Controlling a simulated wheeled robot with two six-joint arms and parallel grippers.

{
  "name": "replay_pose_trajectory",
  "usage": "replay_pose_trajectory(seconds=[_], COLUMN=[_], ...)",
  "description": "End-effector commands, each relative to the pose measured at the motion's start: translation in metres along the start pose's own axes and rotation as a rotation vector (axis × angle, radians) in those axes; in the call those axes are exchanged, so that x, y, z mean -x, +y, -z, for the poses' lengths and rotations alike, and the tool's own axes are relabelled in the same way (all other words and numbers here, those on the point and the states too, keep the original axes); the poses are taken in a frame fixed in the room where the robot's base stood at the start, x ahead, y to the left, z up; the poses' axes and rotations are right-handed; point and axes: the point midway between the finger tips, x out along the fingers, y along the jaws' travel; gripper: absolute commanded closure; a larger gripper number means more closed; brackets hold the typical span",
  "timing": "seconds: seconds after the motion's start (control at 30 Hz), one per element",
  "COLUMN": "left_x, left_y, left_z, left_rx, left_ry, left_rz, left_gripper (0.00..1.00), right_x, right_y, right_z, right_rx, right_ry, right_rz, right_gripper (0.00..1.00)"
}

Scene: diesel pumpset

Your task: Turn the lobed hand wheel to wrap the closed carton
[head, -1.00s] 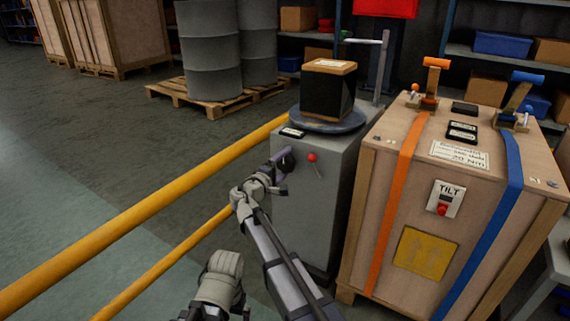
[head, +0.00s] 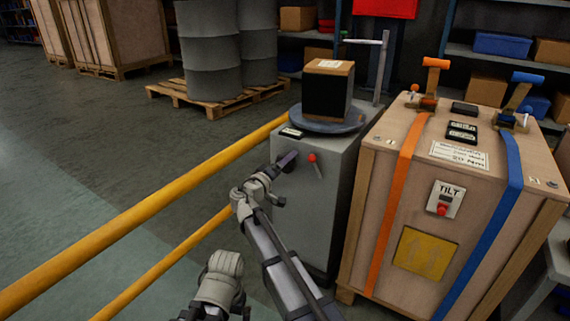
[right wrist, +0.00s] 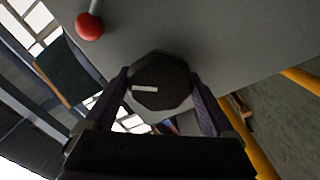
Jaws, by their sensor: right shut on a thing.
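The closed carton (head: 328,92) has a brown top with a white label and dark sides. It stands upright on the round turntable (head: 330,121) on top of the grey machine cabinet (head: 322,205). The dark lobed hand wheel (right wrist: 160,82) is on the cabinet front and carries a pale mark; in the head view the gripper mostly hides it. My right gripper (head: 286,162) is shut on the hand wheel, with one finger on each side of it in the right wrist view (right wrist: 162,105). My left gripper does not show.
A red-knobbed lever (head: 312,158) is right beside the wheel and also shows in the right wrist view (right wrist: 89,26). A strapped wooden crate (head: 385,225) stands close to the right. A yellow rail (head: 150,208) runs along the left.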

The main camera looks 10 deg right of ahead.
Motion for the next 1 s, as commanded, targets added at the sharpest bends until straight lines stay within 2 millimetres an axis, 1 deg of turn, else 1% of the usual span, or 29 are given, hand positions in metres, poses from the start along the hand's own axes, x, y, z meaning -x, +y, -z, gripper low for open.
replay_pose_trajectory(seconds=[0.43,0.47,0.53,0.83,1.0], left_x=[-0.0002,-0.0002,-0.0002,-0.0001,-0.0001], left_y=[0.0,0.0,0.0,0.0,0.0], left_z=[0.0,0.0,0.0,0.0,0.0], left_rx=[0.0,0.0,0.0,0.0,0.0], left_ry=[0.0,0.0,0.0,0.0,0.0], left_rz=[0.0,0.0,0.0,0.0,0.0], left_gripper=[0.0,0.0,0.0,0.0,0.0], right_x=[0.001,0.001,0.0009,0.0009,0.0047], right_y=[-0.0001,-0.0001,-0.0001,0.0003,0.0032], right_z=[-0.0012,-0.0012,-0.0011,-0.001,-0.0052], right_rx=[-0.01,-0.009,-0.009,-0.008,-0.008], right_ry=[-0.002,-0.002,-0.002,-0.001,-0.002], right_rz=[0.001,0.001,0.001,0.0,0.0], right_gripper=[0.67,0.09,0.01,0.0,0.0])
